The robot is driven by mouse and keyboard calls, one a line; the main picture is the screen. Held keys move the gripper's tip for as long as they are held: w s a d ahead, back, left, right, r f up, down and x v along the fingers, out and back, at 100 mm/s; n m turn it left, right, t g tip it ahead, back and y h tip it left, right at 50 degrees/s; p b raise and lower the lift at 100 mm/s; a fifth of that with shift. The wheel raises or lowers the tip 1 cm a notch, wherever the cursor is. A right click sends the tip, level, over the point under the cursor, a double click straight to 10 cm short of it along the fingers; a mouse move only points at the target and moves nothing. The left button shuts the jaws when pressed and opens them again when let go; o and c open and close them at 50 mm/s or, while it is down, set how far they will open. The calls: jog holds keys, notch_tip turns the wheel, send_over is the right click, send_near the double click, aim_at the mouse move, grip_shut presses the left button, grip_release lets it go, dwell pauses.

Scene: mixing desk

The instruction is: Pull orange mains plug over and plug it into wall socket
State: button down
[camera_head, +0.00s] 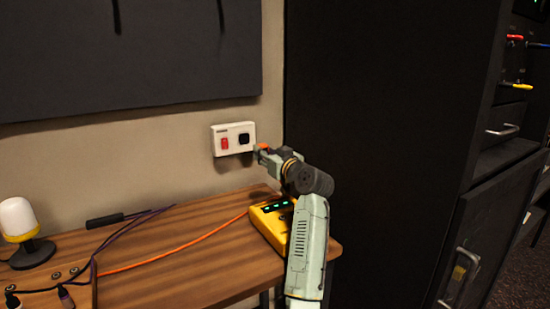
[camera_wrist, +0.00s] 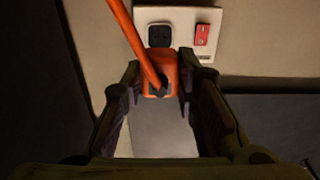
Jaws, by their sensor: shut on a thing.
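The white wall socket plate (camera_head: 233,138) is on the wall above the desk, with a red switch on its left and a dark square socket on its right. My gripper (camera_head: 261,152) is just below and to the right of the plate, shut on the orange mains plug (camera_head: 264,147). In the wrist view the orange plug (camera_wrist: 160,70) sits between the fingers of my gripper (camera_wrist: 158,88), with its orange cable (camera_wrist: 138,42) running off upward. The plug lies just beside the dark socket (camera_wrist: 159,35) in that view. Its pins are hidden, and I cannot tell whether it touches the plate.
A yellow box (camera_head: 272,222) with green lights stands on the wooden desk (camera_head: 190,262) below my arm. A lamp (camera_head: 22,232) and several cables are at the left. A tall dark cabinet (camera_head: 380,110) stands close on the right. A dark panel (camera_head: 130,50) hangs above.

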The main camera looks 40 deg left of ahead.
send_near(244, 139)
jog(key=x, duration=0.3)
jog(key=shift+w+a+p, duration=0.2)
jog(key=shift+a+p, duration=0.1)
jog(key=shift+a, duration=0.05)
jog(key=shift+w+a, duration=0.25)
jog(key=shift+a, duration=0.35)
jog(key=shift+w+a+r, duration=0.1)
jog(key=shift+w+a, duration=0.15)
jog(key=shift+a, duration=0.3)
dwell(2.4)
jog(key=c, duration=1.2)
grip_release()
jog(key=v, duration=1.2)
